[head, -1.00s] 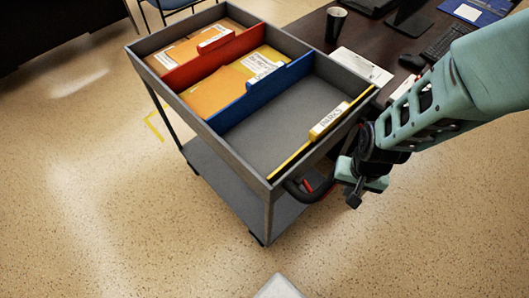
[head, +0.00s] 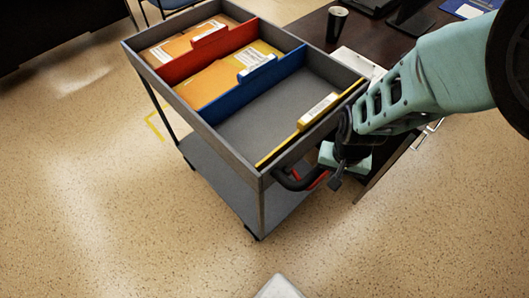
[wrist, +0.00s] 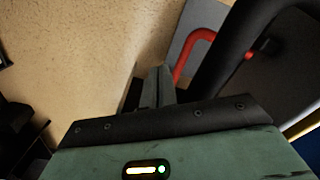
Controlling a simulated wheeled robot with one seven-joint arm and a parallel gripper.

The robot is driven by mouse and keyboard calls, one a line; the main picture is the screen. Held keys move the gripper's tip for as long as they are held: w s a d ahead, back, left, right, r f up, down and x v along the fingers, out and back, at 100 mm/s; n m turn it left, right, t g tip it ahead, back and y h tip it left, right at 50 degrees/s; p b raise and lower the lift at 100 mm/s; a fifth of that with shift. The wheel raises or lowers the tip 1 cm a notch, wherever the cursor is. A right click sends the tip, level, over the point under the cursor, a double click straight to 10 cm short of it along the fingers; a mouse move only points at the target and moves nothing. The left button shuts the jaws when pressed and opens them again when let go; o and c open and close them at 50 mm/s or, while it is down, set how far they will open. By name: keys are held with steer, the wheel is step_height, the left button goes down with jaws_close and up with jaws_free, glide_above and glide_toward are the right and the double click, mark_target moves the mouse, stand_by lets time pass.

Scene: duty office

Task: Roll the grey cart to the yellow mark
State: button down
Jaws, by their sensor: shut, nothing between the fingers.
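The grey cart (head: 220,151) stands in the middle of the head view, with an open top tray and a lower shelf. Its black handle (head: 289,182) is on the near right side, with a red lever (head: 318,180) beside it. In the wrist view the black handle (wrist: 225,60) and red lever (wrist: 186,55) lie to the right of my fingers. My gripper (head: 336,183) is at the right end of the handle; its fingers (wrist: 155,85) are shut and empty. I cannot tell whether they touch the handle. The yellow mark (head: 153,125) is on the floor left of the cart, partly hidden behind it.
The tray holds orange folders (head: 205,84) between a red divider (head: 208,52) and a blue divider (head: 255,83). A dark desk (head: 308,24) with a black cup (head: 337,22) stands close at the right. Floor (head: 90,200) is clear at the left and front.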

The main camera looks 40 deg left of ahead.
steer(key=a+b, duration=0.2)
steer(key=a, duration=0.5)
stand_by(0.4)
steer(key=shift+w, duration=0.1)
